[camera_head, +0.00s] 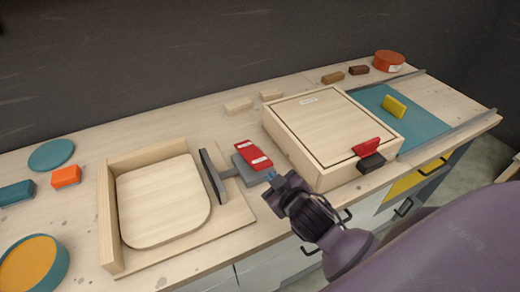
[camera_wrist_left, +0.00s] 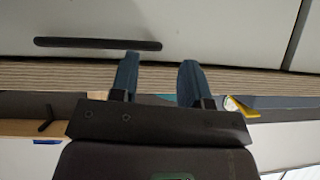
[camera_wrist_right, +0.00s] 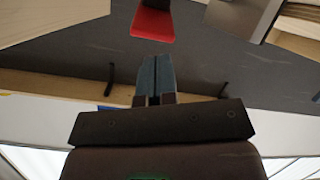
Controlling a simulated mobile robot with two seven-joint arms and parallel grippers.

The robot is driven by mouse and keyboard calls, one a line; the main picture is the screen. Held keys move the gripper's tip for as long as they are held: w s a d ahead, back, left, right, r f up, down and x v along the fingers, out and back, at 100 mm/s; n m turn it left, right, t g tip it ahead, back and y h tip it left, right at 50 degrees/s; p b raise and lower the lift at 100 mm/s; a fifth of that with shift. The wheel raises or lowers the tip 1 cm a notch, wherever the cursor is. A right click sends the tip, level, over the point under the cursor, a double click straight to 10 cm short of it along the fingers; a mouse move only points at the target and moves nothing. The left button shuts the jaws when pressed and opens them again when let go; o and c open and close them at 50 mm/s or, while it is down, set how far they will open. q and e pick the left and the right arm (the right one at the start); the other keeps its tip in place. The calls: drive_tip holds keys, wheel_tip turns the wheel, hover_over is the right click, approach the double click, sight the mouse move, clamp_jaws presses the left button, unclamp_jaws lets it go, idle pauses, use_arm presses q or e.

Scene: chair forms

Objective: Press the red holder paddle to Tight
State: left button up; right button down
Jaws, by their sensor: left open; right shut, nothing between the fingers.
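The red holder paddle (camera_head: 253,153) with two pale labels lies tilted on a grey clamp base (camera_head: 250,174). The base joins a dark upright pad (camera_head: 213,176) that stands at the right side of the pale seat panel (camera_head: 163,200). My right gripper (camera_head: 271,178) is shut and empty, just in front of the paddle and to its lower right. In the right wrist view its fingers (camera_wrist_right: 155,78) are together, with a red part (camera_wrist_right: 152,24) apart beyond the tips. My left gripper (camera_wrist_left: 158,78) is open and empty, showing only in the left wrist view.
A wooden box (camera_head: 320,120) with a red lever (camera_head: 366,147) and dark block (camera_head: 371,163) stands right of the paddle. A wooden fence (camera_head: 105,215) borders the seat panel. A dark drawer handle (camera_wrist_left: 98,43) lies beyond the left fingers.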

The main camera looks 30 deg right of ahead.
drive_tip(key=w+a+r+n+t+y, duration=0.4)
drive_tip(key=w+a+r+n+y, duration=0.2)
drive_tip(key=w+r, duration=0.15)
drive_tip(key=w+a+r+n+g+y, duration=0.1)
drive_tip(key=a+r+n+g+y, duration=0.1)
drive_tip(key=a+n+g+y, duration=0.75)
drive_tip(key=a+r+n+g+y, duration=0.1)
drive_tip(key=a+n+g+y, duration=0.35)
drive_tip(key=n, duration=0.95)
drive_tip(key=w+d+r+n+g+h, duration=0.1)
drive_tip(key=w+d+g+h, duration=0.2)
drive_tip(key=d+h, duration=0.6)
drive_tip(key=w+d+r+n+g+h, duration=0.1)
drive_tip(key=w+d+g+h, duration=0.3)
drive_tip(key=d+h, duration=0.5)
drive_tip(key=d, duration=0.4)
drive_tip(key=shift+d+r+g+h+p, duration=0.15)
drive_tip(key=shift+d+g+h+p, duration=0.15)
drive_tip(key=shift+d+h+p, duration=0.1)
drive_tip(key=shift+s, duration=0.1)
